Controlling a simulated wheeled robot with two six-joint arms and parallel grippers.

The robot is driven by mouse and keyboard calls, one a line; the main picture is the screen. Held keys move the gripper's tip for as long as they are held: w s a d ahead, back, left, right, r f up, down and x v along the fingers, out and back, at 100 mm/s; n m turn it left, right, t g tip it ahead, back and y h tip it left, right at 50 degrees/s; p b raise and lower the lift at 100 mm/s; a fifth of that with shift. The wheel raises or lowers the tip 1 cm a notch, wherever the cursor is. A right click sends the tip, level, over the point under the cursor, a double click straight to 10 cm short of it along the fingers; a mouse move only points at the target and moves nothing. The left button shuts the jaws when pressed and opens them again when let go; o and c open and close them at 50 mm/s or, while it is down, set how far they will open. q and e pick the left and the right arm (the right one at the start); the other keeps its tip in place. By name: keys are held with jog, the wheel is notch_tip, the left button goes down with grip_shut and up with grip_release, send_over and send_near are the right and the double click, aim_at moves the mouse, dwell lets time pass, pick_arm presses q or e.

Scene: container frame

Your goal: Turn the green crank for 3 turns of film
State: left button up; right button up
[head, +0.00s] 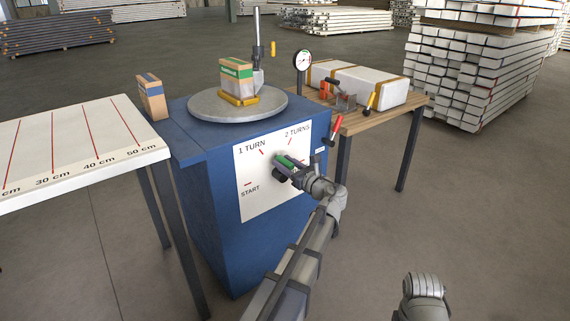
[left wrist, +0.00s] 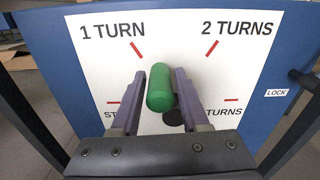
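The green crank handle (head: 285,162) stands out from a white dial panel (head: 256,199) on the front of a blue cabinet (head: 218,235). The panel reads START, 1 TURN and 2 TURNS in the head view. My left gripper (head: 290,165) is at the green handle. In the left wrist view the handle (left wrist: 160,88) lies between the two fingers of my left gripper (left wrist: 161,90), the right finger close against it and a narrow gap seeming to show at the left. A dark round part shows below the handle. Only part of my right arm shows at lower right; its gripper is out of view.
A round turntable (head: 222,106) on the cabinet carries a green-labelled box (head: 236,75). Another box (head: 151,97) stands at the cabinet's left edge. A marked table (head: 75,145) is at left, and a wooden bench (head: 385,113) with a white wrapped block (head: 358,84) at right.

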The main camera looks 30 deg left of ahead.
pick_arm(q)
grip_shut()
dwell(1.1)
